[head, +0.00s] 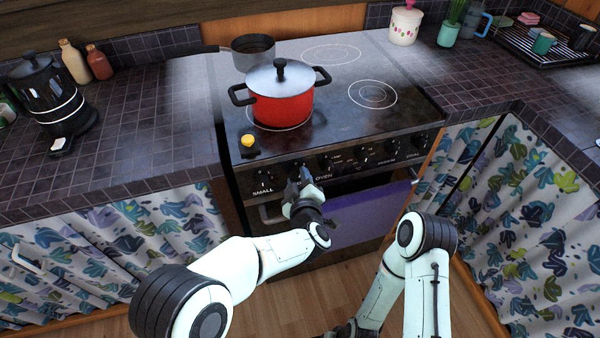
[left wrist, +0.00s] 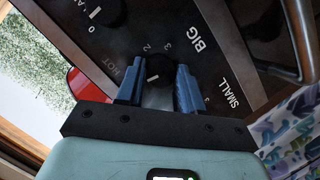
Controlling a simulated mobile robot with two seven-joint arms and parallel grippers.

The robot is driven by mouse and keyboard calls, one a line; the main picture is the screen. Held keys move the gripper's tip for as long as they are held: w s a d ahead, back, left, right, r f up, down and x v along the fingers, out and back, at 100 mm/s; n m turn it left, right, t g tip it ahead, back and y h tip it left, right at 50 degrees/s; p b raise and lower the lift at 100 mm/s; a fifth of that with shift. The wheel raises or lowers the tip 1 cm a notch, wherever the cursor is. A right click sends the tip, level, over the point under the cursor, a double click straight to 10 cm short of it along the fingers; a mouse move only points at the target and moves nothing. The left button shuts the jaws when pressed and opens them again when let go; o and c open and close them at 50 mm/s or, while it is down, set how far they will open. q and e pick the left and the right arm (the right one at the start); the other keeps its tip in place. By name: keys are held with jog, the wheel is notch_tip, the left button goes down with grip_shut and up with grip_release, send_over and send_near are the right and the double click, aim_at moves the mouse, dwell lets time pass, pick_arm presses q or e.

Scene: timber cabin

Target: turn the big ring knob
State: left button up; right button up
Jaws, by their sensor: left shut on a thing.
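The stove's front panel (head: 345,157) carries a row of dark knobs. My left gripper (head: 303,187) reaches up to the panel, just right of the knob above the word SMALL (head: 265,178), and hides the knob it is at. In the left wrist view, the black big ring knob (left wrist: 156,66) sits between the blue fingers of my left gripper (left wrist: 157,84), beside the word BIG. The fingers are shut on it, and a pale mark shows on its face. At the bottom of the head view, a dark end of my right arm (head: 346,328) shows; its jaws are unclear.
A red pot (head: 283,106) with a lid and a grey saucepan (head: 254,57) stand on the hob. A small yellow item (head: 248,141) is at its front left edge. A purple towel (head: 368,213) hangs over the oven front. Patterned curtains (head: 115,245) flank the stove.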

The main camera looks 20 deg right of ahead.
pick_arm(q)
jog(key=m+y+p, duration=0.1)
jog(key=p, duration=0.2)
jog(key=m+p, duration=0.2)
jog(key=p, duration=0.2)
jog(key=shift+d+r+y, duration=0.15)
jog(key=shift+r+y, duration=0.1)
jog(key=shift+y, duration=0.15)
jog(key=shift+d+f+m+y+p, duration=0.1)
jog(key=shift+m+y+p, duration=0.65)
jog(key=shift+m+p, duration=0.8)
jog(key=shift+d+f+m+y+p, duration=0.15)
jog(key=shift+m+y+p, duration=0.55)
jog(key=shift+m+p, duration=0.75)
jog(key=shift+a+f+m+y+p, duration=0.1)
jog(key=shift+m+y+p, duration=0.65)
jog(key=shift+m+p, duration=0.8)
pick_arm(e)
notch_tip(320, 180, up, 17)
jog(key=w, duration=0.2)
jog(key=shift+w+a+g, duration=0.15)
jog(key=shift+g, duration=0.15)
pick_arm(q)
jog(key=shift+m, duration=0.25)
pick_arm(e)
jog(key=shift+r, duration=0.15)
pick_arm(q)
jog(key=o, duration=1)
jog(key=shift+o, duration=0.2)
